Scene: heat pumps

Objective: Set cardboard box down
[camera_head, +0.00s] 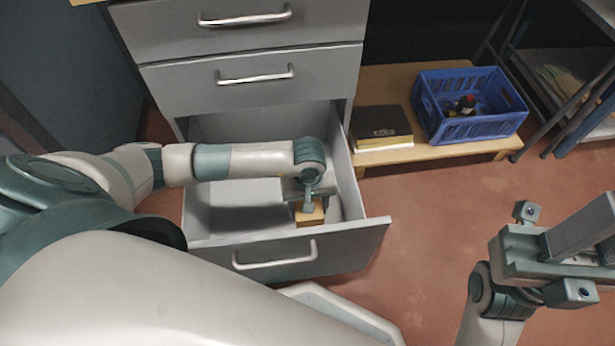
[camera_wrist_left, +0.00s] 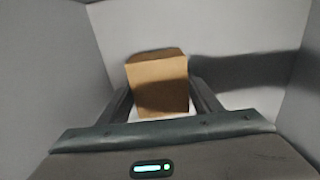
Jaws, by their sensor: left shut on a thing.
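The cardboard box (camera_head: 309,215) is a small brown box inside the open bottom drawer (camera_head: 225,241), near its front right corner. It also shows in the left wrist view (camera_wrist_left: 158,84), between the two fingers. My left gripper (camera_head: 309,202) reaches down into the drawer and is shut on the box. In the left wrist view a pale surface shows just under the box; I cannot tell whether the box touches the drawer floor. My right gripper (camera_head: 556,240) is at the lower right, outside the drawer, away from the box; its fingers are not clear.
Two shut drawers (camera_head: 255,75) are above the open one. A low wooden bench (camera_head: 425,152) to the right holds a dark book (camera_head: 381,124) and a blue crate (camera_head: 473,127) with a dark bottle in it. The drawer's left part is empty. Red floor is clear between drawer and right arm.

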